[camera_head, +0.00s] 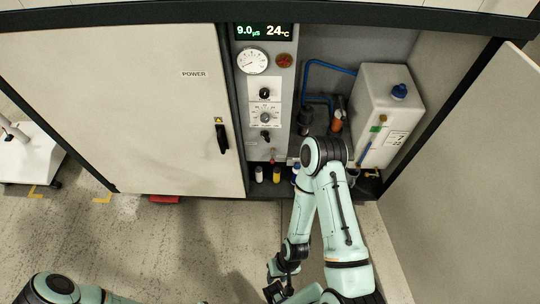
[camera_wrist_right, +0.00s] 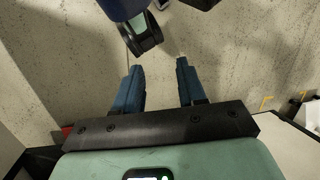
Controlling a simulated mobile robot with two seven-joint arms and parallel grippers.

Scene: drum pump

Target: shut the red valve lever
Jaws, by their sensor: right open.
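A small reddish part (camera_head: 272,156) shows low on the grey instrument panel, just left of my right arm. It is too small to tell whether it is the red valve lever or how it is turned. My right gripper (camera_head: 280,278) is low in front of the cabinet, well away from the panel and partly behind my arm. In the right wrist view, its two blue fingers (camera_wrist_right: 157,80) are apart with nothing between them, over the concrete floor. My left gripper is out of view; only part of my left arm shows at the bottom left.
The panel carries a gauge (camera_head: 252,61), a red round knob (camera_head: 284,60) and black dials. A white tank (camera_head: 384,110) with a blue cap stands at the right inside the cabinet. Small bottles (camera_head: 259,174) stand below the panel. The POWER door (camera_head: 165,120) is closed; the right door (camera_head: 470,170) stands open.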

